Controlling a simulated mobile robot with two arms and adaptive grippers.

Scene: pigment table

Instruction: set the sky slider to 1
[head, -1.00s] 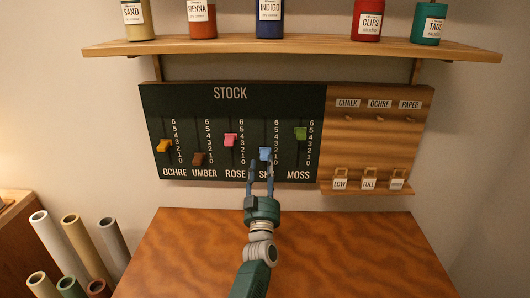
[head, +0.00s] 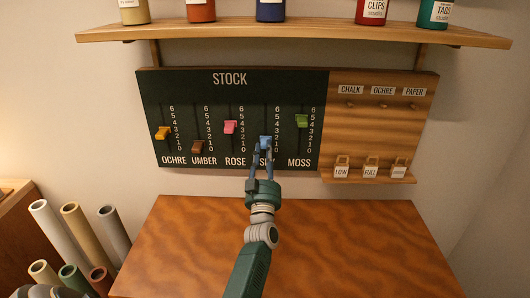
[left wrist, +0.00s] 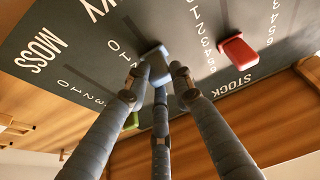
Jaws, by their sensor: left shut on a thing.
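The dark STOCK board (head: 215,95) on the wall carries five sliders with scales from 0 to 6. My left gripper (head: 263,150) reaches up from below and is shut on the blue knob. In the left wrist view, the fingertips (left wrist: 159,75) close around the blue knob (left wrist: 156,55), close to the low numbers. My right gripper is not in view.
The pink rose slider (head: 231,127) and green moss slider (head: 301,121) flank the sky track. Ochre (head: 162,133) and umber (head: 198,147) are farther left. A shelf (head: 300,33) with jars is above, a wooden tag panel (head: 375,130) right, a table (head: 300,240) below.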

